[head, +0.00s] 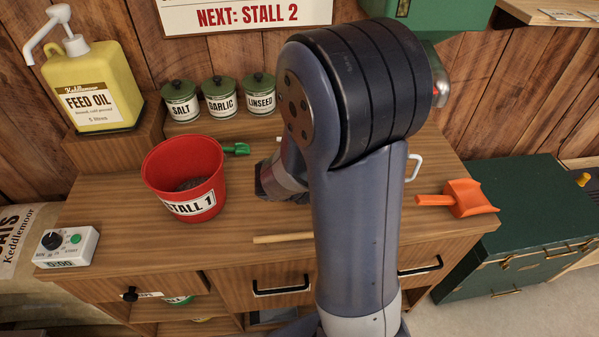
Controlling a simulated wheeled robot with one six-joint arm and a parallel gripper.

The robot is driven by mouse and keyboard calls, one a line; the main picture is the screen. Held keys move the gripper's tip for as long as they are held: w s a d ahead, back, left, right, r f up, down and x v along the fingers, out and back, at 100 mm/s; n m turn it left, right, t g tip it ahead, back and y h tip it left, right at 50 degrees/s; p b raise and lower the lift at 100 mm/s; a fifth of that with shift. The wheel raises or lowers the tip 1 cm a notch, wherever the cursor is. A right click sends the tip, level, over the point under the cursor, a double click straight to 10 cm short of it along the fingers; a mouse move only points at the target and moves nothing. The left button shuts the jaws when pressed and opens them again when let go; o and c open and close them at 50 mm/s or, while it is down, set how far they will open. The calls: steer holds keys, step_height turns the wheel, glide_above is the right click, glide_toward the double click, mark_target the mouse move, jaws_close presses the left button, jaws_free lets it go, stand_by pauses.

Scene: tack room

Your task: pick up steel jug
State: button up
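No steel jug shows clearly in the head view. A pale, curved handle (415,168) sticks out to the right of my arm above the bench. The body it belongs to is hidden behind my arm, so I cannot tell if it is the jug. The dark end of my wrist shows left of my arm, just right of the red bucket (181,172). My gripper's fingers cannot be made out, and I cannot see whether they hold anything.
The wooden bench (120,225) holds a yellow feed oil container (92,85), tins labelled salt (181,100), garlic (220,97) and linseed (259,94), a green scoop (236,149), a timer (66,246), a wooden stick (283,238) and an orange scoop (458,198). A green chest (515,225) stands right.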

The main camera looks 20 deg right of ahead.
jaws_close()
steer(key=shift+r, duration=0.15)
stand_by(0.4)
